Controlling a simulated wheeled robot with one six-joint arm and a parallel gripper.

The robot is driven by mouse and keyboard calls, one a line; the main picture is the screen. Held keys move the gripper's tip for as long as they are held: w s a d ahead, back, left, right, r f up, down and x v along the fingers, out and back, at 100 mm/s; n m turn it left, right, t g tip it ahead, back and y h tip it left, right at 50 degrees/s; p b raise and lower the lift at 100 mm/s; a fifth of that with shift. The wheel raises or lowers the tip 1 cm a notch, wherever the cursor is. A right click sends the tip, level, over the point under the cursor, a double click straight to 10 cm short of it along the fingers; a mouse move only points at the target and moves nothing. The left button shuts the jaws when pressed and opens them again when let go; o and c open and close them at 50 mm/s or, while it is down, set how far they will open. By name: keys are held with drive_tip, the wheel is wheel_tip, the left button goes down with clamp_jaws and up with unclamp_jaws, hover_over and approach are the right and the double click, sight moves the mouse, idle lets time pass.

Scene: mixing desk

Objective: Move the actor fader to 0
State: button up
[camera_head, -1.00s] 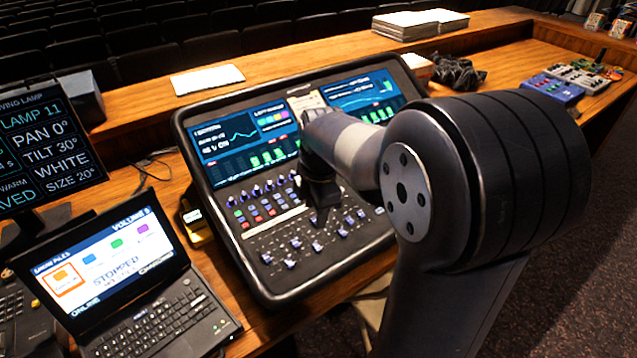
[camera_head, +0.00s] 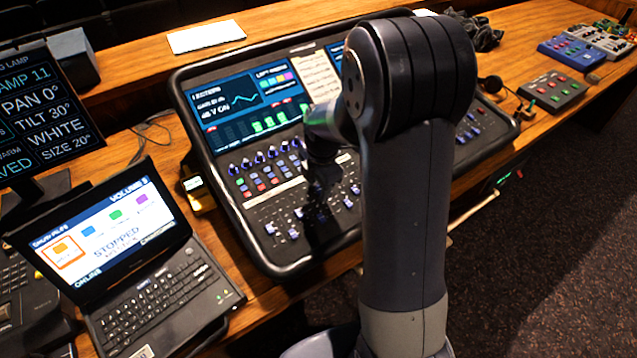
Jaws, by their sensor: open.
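The mixing desk (camera_head: 246,228) is a black console with two lit screens at its back, rows of knobs and coloured buttons, and several white-and-blue fader caps near its front edge. My gripper (camera_head: 318,210) is a dark shape low over the middle of the fader area. My arm hides part of the desk's middle and right. The fingertips are dark and small, and I cannot tell whether they touch a fader cap. Fader caps (camera_head: 293,234) show just left of the gripper. I cannot read which one is the actor fader.
A laptop (camera_head: 150,285) stands at the front left, with a lamp display (camera_head: 40,110) behind it. A sheet of paper (camera_head: 312,75) lies between the desk's screens. Small control boxes (camera_head: 553,90) sit at the right. Open floor lies right of the table.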

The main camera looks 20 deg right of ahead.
drive_tip(key=shift+f, duration=0.35)
drive_tip(key=shift+c, duration=0.4)
clamp_jaws()
